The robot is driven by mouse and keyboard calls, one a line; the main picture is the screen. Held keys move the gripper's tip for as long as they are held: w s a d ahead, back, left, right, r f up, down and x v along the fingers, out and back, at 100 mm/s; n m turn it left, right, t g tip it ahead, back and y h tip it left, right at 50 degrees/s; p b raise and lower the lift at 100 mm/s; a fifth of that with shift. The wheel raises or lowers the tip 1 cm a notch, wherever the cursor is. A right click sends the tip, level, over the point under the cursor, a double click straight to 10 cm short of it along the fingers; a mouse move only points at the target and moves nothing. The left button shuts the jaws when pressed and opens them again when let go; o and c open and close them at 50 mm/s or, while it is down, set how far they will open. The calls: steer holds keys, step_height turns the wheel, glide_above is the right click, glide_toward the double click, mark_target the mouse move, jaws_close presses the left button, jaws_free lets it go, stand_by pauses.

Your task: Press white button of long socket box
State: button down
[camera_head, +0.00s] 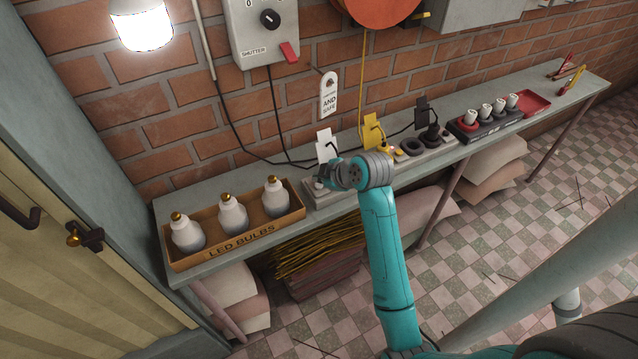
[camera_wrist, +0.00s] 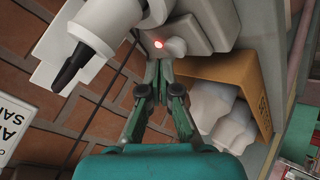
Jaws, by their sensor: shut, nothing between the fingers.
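The long grey socket box (camera_head: 316,201) lies on the bench in the head view, with several plugs and dark sockets along it. My gripper (camera_head: 321,180) is over its left end and hides part of it. In the wrist view, the fingers of my gripper (camera_wrist: 160,68) are shut and empty, pointing at the grey end of the socket box (camera_wrist: 200,38). A small red light (camera_wrist: 158,43) glows just beyond the fingertips. I cannot make out the white button or tell whether the fingertips touch the box. A white plug (camera_wrist: 112,22) stands to the left.
A box of LED bulbs (camera_head: 237,235) stands left of the socket box and shows close to my fingers in the wrist view (camera_wrist: 240,72). Cables hang along the brick wall.

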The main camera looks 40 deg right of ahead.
mark_target(320, 186)
steer(key=shift+r, duration=2.75)
